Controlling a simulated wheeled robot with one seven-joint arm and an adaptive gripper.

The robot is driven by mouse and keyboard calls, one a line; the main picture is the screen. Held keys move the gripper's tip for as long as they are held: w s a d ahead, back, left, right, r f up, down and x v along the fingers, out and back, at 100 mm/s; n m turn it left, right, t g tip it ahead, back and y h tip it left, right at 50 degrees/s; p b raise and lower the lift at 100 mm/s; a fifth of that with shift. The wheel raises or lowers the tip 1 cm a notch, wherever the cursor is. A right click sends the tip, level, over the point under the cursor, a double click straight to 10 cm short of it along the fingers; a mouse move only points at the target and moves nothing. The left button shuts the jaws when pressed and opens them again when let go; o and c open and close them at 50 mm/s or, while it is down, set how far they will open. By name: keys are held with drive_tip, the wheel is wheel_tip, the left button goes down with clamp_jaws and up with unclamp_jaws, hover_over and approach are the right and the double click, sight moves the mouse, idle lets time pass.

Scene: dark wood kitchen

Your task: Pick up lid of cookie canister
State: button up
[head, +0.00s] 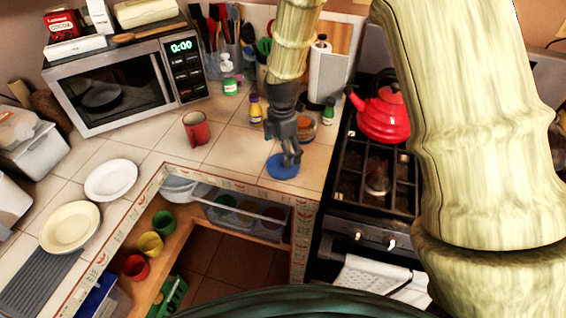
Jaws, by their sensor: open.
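A round blue lid-like disc (279,172) is at the front edge of the tiled counter, left of the stove. It looks like the canister lid; whether a canister is beneath it I cannot tell. My gripper (291,159) points down with its dark fingers over the blue disc, open. The fingers cover part of the disc, and I cannot tell whether they touch it. A small clear jar with brownish contents (306,130) stands behind my gripper, partly hidden.
A red mug (196,128) stands left on the counter. Bottles, including a yellow one with a purple cap (255,109), stand behind. A red kettle (381,114) sits on the stove (375,180) at right. White plates (111,179) lie at left; open shelves lie below the counter edge.

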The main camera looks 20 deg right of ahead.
sight(275, 169)
drive_tip(key=shift+w+d+f+p, duration=0.15)
drive_tip(key=shift+f+p, duration=0.45)
drive_tip(key=shift+f, duration=0.35)
drive_tip(key=shift+s+d+f+p, duration=0.1)
drive_tip(key=shift+f+p, duration=0.45)
drive_tip(key=shift+f, duration=0.4)
drive_tip(key=shift+w+f, duration=0.1)
drive_tip(key=shift+f, duration=0.85)
drive_tip(key=c, duration=1.5)
